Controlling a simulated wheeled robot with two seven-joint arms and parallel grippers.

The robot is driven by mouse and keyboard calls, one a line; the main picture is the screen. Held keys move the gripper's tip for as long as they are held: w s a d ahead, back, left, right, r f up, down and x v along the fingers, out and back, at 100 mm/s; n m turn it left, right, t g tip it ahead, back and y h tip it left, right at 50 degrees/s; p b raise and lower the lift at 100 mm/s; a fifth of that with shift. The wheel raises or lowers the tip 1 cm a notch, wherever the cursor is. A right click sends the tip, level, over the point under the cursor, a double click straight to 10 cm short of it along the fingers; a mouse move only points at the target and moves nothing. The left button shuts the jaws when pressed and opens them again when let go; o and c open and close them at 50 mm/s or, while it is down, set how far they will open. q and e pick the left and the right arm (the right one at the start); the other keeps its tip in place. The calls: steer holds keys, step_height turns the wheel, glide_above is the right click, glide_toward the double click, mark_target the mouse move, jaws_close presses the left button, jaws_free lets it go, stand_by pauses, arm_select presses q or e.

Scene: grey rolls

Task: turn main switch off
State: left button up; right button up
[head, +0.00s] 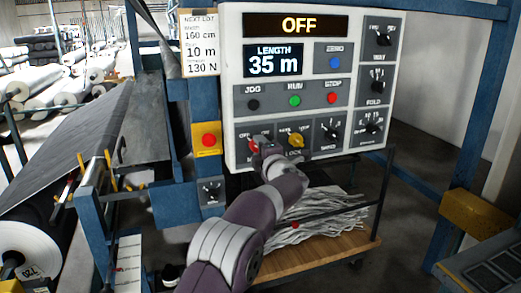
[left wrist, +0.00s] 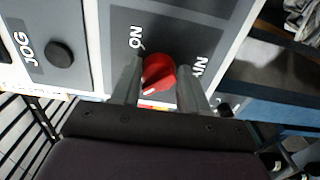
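The control panel (head: 235,105) fills the upper middle of the head view, and its amber display (head: 296,25) reads OFF. The main switch (head: 254,146) is a red knob at the panel's lower left, partly covered by my left gripper (head: 264,146). In the left wrist view the main switch (left wrist: 160,71) sits between the two fingers of my left gripper (left wrist: 159,84), which close on its sides. Its white mark points to the lower left, away from the ON label. The OFF label is hidden there. My right gripper is not in view.
Right of the main switch is a yellow lock knob (head: 296,140), then a black speed knob (head: 331,133). Above are the black jog (head: 253,104), green run (head: 295,100) and red stop (head: 332,98) buttons. A red emergency button (head: 208,140) is at left.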

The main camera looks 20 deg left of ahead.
arm_select(q)
steer(key=shift+o, duration=1.4)
steer(key=shift+s, duration=0.1)
steer(key=b+v, duration=0.3)
steer(key=v, duration=0.9)
steer(key=shift+s+d, duration=0.2)
steer(key=shift+s, duration=0.05)
